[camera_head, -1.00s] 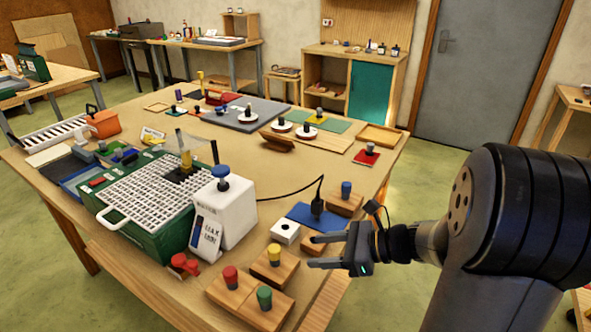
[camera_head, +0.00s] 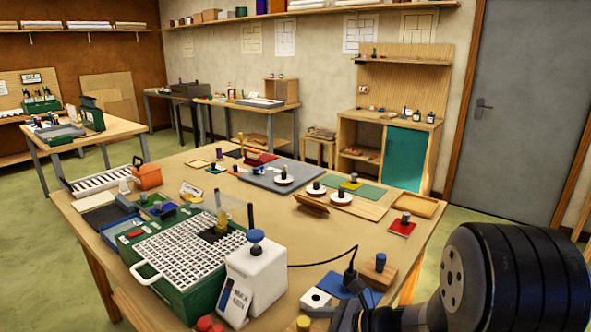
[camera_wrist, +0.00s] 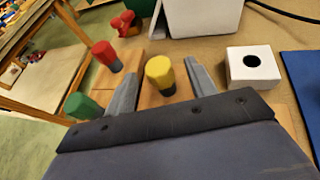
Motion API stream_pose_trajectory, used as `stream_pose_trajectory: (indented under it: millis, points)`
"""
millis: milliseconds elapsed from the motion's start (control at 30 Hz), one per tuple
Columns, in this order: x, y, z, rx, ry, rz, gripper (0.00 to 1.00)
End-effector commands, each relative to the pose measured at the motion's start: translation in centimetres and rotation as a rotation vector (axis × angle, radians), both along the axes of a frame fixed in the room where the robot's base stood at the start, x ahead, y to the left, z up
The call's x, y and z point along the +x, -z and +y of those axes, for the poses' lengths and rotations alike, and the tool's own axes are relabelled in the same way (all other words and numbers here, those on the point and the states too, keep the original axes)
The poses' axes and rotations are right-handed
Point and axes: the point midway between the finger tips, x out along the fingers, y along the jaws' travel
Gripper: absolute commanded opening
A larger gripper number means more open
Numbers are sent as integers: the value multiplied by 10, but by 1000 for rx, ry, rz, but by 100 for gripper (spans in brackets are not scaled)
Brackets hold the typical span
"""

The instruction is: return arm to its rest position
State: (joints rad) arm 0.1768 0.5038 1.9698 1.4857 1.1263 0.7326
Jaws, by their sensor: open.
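My gripper (camera_wrist: 160,88) shows in the wrist view with its two grey fingers apart and nothing clearly held between them. A wooden block with a yellow-topped peg (camera_wrist: 160,72) appears between and beyond the fingers; I cannot tell how far below it is.
The worktable (camera_head: 150,182) holds a green box with a white grid (camera_head: 190,250), a white container (camera_head: 256,275) and a blue pad (camera_head: 345,284). Red (camera_wrist: 104,52) and green (camera_wrist: 82,104) pegs and a white block with a hole (camera_wrist: 253,67) lie close by the gripper.

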Motion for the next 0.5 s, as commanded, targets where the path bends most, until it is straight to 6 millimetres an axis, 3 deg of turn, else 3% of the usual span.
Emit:
stream_pose_trajectory:
  millis: [433,500]
  points:
    - [-1,8,-2,0,0,0,53]
    - [-3,2,-9,1,2,-3,53]
